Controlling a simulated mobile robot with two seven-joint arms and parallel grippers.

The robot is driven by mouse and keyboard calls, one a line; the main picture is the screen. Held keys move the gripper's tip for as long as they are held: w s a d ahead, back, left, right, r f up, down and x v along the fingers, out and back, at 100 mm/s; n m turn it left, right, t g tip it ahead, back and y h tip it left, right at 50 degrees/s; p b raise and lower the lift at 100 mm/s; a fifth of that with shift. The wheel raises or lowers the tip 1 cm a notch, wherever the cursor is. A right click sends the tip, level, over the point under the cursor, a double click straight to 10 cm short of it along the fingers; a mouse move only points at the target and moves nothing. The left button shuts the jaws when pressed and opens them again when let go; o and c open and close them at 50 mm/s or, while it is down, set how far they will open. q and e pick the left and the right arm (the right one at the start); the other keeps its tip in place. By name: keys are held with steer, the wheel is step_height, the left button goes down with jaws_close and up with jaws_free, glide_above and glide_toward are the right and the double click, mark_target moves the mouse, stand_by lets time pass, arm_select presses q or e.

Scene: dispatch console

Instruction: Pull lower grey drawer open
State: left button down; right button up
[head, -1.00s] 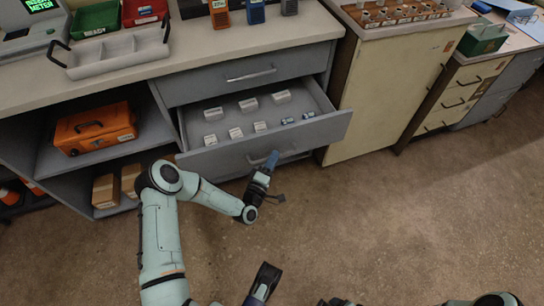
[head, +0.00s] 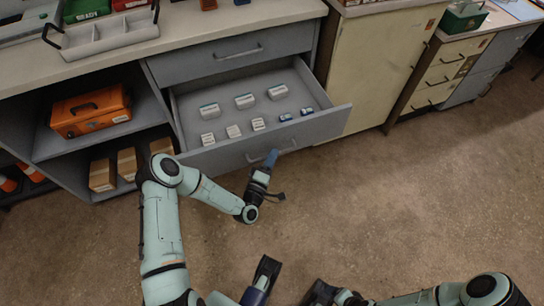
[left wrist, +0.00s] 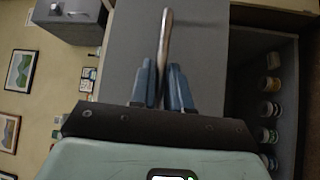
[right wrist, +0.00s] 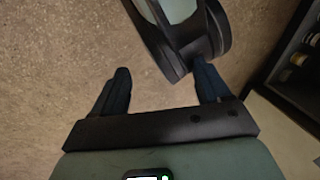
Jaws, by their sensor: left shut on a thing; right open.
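The lower grey drawer (head: 215,160) stands pulled well out of the counter unit in the head view. Several small white boxes (head: 245,101) and two small blue-and-white items (head: 286,117) lie inside it. My left gripper (head: 268,163) is at the drawer's bar handle (head: 288,149). In the left wrist view the blue fingers (left wrist: 163,78) are closed around the handle (left wrist: 166,38), against the grey drawer front (left wrist: 205,45). My right gripper (right wrist: 163,72) is open and empty in the right wrist view, above the floor and away from the drawer.
The upper grey drawer (head: 190,66) is shut. An orange case (head: 90,112) and brown boxes (head: 127,164) stand on the open shelves at left. A cream cabinet (head: 375,70) stands right of the drawer. The brown floor (head: 400,200) in front is clear.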

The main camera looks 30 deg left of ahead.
arm_select(q)
steer(key=c, duration=1.2)
jaws_free()
steer(key=shift+o, duration=0.2)
steer(key=shift+s, duration=0.1)
steer(key=s+f+p, duration=0.1)
steer(key=s, duration=1.2)
steer(key=shift+d+f, duration=0.4)
arm_select(e)
steer(key=shift+s+a+r+g, duration=0.15)
steer(key=shift+s+a+r, duration=0.05)
steer(key=shift+s+r, duration=0.25)
steer(key=shift+s+a+r+g, duration=0.2)
steer(key=shift+s+r, duration=0.1)
steer(key=shift+s, duration=0.15)
